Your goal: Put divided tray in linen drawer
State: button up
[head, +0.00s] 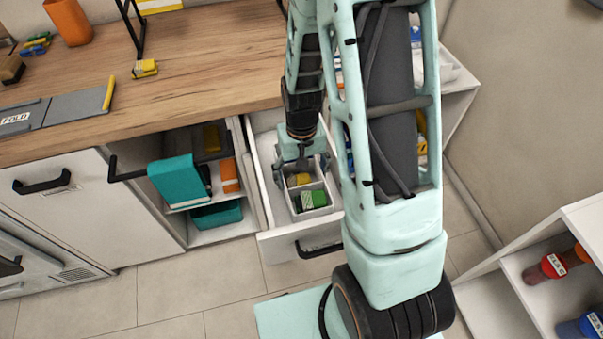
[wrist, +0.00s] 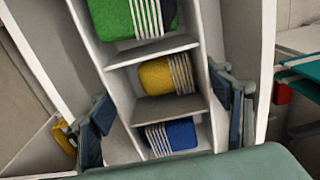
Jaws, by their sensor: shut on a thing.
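The white divided tray (head: 323,211) is within the open linen drawer (head: 277,246) in the head view. Its compartments hold green, yellow and blue bundles with pale bands, clearest in the wrist view (wrist: 152,52); the blue one is hidden in the head view. My gripper (head: 301,160) points down at the tray's far end. In the wrist view its fingers (wrist: 165,112) stand on both sides of the tray, shut on it. I cannot tell whether the tray touches the drawer floor.
The wooden counter (head: 200,60) is above. A white shelf (head: 570,240) with bottles stands at right. The tiled floor in front is clear.

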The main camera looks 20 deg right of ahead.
jog(key=shift+f, duration=0.1)
dwell(0.3)
jog(key=o, duration=1.4)
notch_tip(320, 180, up, 12)
